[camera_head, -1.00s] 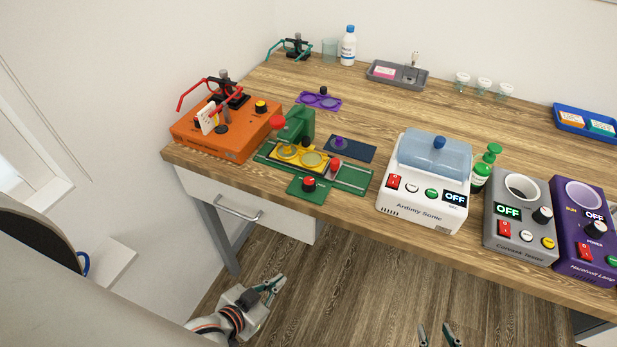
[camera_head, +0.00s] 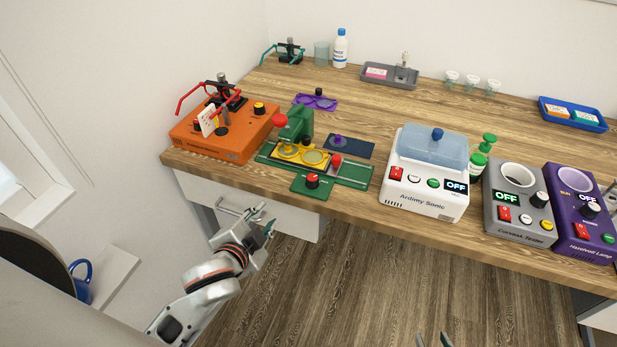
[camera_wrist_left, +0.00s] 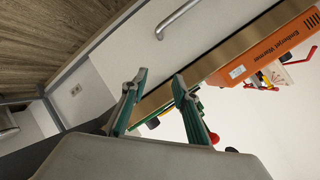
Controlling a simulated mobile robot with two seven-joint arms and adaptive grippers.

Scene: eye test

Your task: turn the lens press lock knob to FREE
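The green lens press (camera_head: 298,125) stands near the front edge of the table, with a yellow plate (camera_head: 288,152) holding round lenses. A red-topped black knob (camera_head: 312,181), apparently the lock knob, sits on its front green plate; its markings are too small to read. My left gripper (camera_head: 266,218) is below and left of this knob, in front of the drawer, apart from the press. In the left wrist view my left gripper (camera_wrist_left: 158,78) is open and empty, and its fingers hide most of the press. My right gripper (camera_head: 433,338) shows only fingertips, apart and empty, at the bottom edge.
An orange box (camera_head: 225,138) with red-handled glasses stands left of the press. A white cleaner (camera_head: 424,185) stands to its right, then a grey tester (camera_head: 520,205) and a purple lamp (camera_head: 580,215). A white drawer (camera_head: 285,218) with a handle is below the tabletop.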

